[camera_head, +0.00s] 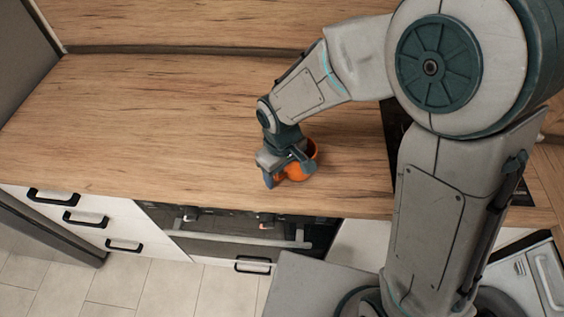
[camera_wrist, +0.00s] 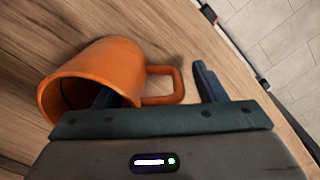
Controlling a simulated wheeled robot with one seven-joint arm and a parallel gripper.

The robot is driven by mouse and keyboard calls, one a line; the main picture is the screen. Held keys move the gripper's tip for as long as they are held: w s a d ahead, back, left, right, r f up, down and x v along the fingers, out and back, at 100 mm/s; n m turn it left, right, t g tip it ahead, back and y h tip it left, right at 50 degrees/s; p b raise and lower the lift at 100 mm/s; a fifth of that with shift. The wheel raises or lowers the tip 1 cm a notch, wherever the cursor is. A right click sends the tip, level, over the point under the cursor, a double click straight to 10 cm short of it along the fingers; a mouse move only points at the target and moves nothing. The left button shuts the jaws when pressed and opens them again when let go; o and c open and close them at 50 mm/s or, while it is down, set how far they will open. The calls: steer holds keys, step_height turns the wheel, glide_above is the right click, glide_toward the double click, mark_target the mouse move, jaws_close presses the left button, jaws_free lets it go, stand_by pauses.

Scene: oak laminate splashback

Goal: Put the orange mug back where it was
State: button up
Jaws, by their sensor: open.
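The orange mug (camera_head: 308,166) is on the wooden counter near its front edge, just above the oven front. My gripper (camera_wrist: 157,90) is open. One finger appears at or inside the mug's mouth, and the other is beyond the handle, so the handle lies between them. I cannot tell whether either finger touches the mug.
The wooden counter (camera_head: 150,120) is clear to the left and behind the mug. A splashback (camera_head: 190,22) runs along the back. A dark hob (camera_head: 393,130) is partly hidden behind my arm. Drawers with black handles (camera_head: 85,218) and the oven (camera_head: 240,234) are below the front edge.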

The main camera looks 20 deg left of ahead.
step_height(320, 180, up, 12)
steer(key=shift+s+a+r, duration=0.1)
steer(key=shift+r, duration=0.05)
steer(key=s+d+r+m+t, duration=0.1)
steer(key=d+m, duration=0.4)
steer(key=d, duration=0.8)
steer(key=s+d+r+m+t, duration=0.2)
steer(key=d+m, duration=0.4)
steer(key=d, duration=0.7)
steer(key=shift+s+d+r, duration=0.25)
steer(key=shift+s+r, duration=0.1)
steer(key=shift+s, duration=0.4)
